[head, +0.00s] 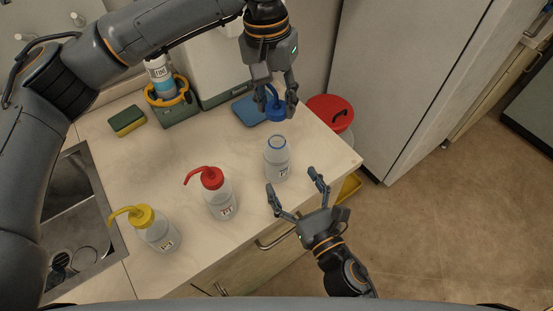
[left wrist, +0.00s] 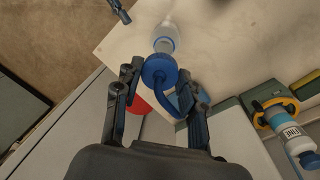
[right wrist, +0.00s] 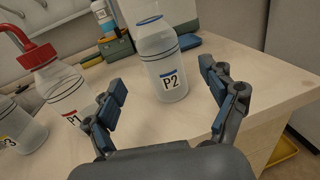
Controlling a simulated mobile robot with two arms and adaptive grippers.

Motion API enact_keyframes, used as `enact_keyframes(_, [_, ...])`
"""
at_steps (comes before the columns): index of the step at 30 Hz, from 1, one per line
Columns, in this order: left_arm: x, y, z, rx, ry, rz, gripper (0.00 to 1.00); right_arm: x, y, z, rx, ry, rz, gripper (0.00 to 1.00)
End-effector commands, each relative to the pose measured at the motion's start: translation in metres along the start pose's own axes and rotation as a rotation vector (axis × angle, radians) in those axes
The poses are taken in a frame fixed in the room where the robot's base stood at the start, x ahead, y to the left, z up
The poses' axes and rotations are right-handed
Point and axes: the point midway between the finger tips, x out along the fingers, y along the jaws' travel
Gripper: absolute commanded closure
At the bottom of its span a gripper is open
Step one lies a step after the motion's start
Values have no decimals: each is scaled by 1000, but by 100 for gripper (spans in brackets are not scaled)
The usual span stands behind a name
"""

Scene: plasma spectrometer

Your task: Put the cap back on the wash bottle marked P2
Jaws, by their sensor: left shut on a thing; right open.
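The wash bottle marked P2 (head: 277,165) stands upright and uncapped on the counter near its right end; its label faces my right wrist camera (right wrist: 171,80). The blue cap (head: 276,110) with its bent spout is held by my left gripper (head: 275,98), above and behind the bottle in the head view. In the left wrist view the cap (left wrist: 158,70) sits between the fingertips, with the bottle (left wrist: 165,37) beyond it. My right gripper (head: 292,180) is open and empty, low in front of the bottle, which shows between its fingers but apart from them.
Bottle P1 with a red cap (head: 213,178) and bottle P3 with a yellow cap (head: 145,217) stand to the left. A sink (head: 75,215), a sponge (head: 127,121), a green caddy (head: 180,115) and a blue pad (head: 246,112) are around. A red-lidded bin (head: 328,112) stands past the counter.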

Motion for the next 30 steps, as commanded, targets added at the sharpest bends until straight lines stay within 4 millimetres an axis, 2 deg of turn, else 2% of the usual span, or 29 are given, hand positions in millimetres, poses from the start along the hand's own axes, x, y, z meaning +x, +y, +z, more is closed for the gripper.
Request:
enact_keyframes(6, [0, 0, 0, 0, 0, 0, 73, 43, 0, 1, -2, -3, 1, 16])
enact_keyframes(13, [0, 0, 0, 0, 0, 0, 73, 76, 0, 0, -1, -1, 0, 16])
enact_keyframes(18, [0, 0, 0, 0, 0, 0, 73, 87, 0, 0, 0, 1, 0, 16])
enact_keyframes(28, [0, 0, 0, 0, 0, 0, 73, 89, 0, 0, 0, 1, 0, 16])
enact_keyframes(30, [0, 0, 0, 0, 0, 0, 73, 89, 0, 0, 0, 1, 0, 31])
